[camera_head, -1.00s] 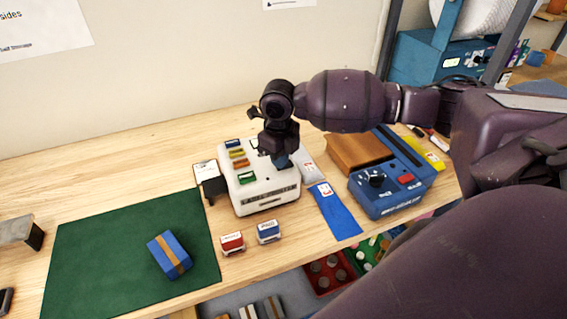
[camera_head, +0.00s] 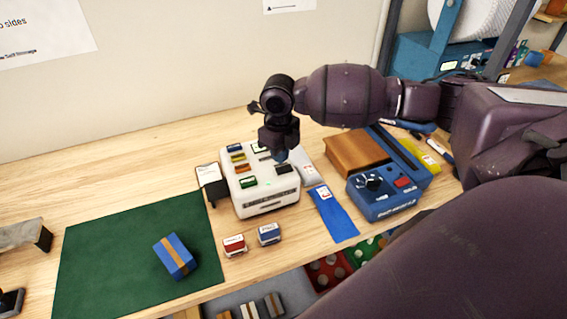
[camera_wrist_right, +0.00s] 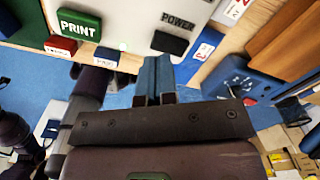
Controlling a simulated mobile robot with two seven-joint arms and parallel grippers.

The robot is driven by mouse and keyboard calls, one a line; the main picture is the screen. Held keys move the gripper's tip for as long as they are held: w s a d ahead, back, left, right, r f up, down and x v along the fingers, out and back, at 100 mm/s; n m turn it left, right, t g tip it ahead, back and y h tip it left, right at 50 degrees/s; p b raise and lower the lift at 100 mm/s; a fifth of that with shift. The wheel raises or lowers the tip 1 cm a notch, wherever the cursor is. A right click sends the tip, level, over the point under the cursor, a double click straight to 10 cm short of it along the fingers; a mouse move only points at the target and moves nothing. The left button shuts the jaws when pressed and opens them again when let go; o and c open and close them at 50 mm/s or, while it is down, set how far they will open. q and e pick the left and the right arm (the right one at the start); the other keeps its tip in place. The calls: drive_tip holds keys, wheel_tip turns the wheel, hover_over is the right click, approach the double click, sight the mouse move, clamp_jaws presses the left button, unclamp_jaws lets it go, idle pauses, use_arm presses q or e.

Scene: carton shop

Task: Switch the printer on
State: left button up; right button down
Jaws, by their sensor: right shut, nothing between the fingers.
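The printer (camera_head: 262,200) is a white box with several coloured buttons on its top, standing on the table behind the small stamps. Its black power button (camera_head: 284,169) shows at the right of the top, and in the right wrist view the black button (camera_wrist_right: 170,43) lies beside the word POWER. The green PRINT button (camera_wrist_right: 80,24) is to its left, and a small green light (camera_wrist_right: 122,46) glows between them. My right gripper (camera_head: 281,157) is shut and empty, just above the printer near the power button. My left gripper is out of view.
A green mat (camera_head: 135,255) with a blue taped box (camera_head: 174,256) lies at left. A red stamp (camera_head: 234,246) and a blue stamp (camera_head: 269,234) stand in front of the printer. A blue device (camera_head: 385,195) and a brown box (camera_head: 355,152) stand at right.

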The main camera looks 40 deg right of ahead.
sight(280, 170)
drive_tip(key=shift+r+p, duration=0.4)
drive_tip(key=shift+r, duration=1.3)
drive_tip(key=shift+s, duration=0.1)
